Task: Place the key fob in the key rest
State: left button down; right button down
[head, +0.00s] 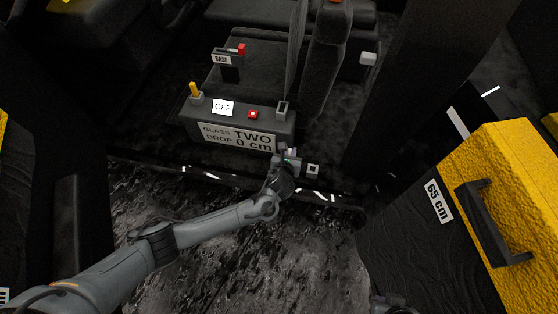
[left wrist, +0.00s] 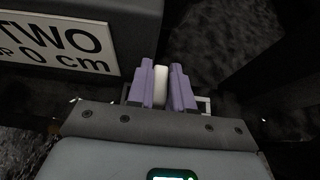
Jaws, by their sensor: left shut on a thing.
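My left gripper (head: 289,153) is at the front right corner of the control box. In the left wrist view its purple fingers (left wrist: 162,86) are shut on a pale, rounded thing (left wrist: 161,86), which I take to be the key fob. A small white-rimmed square with a dark middle (head: 313,170) lies just right of the gripper and may be the key rest. Its white edge also shows behind the right finger in the left wrist view (left wrist: 204,104). The gripper appears apart from it.
The dark control box (head: 187,122) carries a yellow lever (head: 194,90), an OFF label (head: 222,107), a red button (head: 253,114) and a grey upright holder (head: 282,108). A yellow case with a black handle (head: 515,190) stands at right. Seats are behind.

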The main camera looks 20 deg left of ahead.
pick_arm(q)
jog(key=a+f+b, duration=0.1)
jog(key=f, duration=0.1)
jog(key=a+f+b, duration=0.1)
jog(key=f+b, duration=0.1)
jog(key=a+f+b, duration=0.1)
jog(key=f, duration=0.1)
jog(key=shift+w+a+f+b, duration=0.35)
jog(key=shift+w+a+b, duration=0.05)
jog(key=shift+r, duration=0.1)
jog(key=c, duration=1.5)
grip_release()
jog(key=shift+w, duration=0.1)
jog(key=o, duration=0.5)
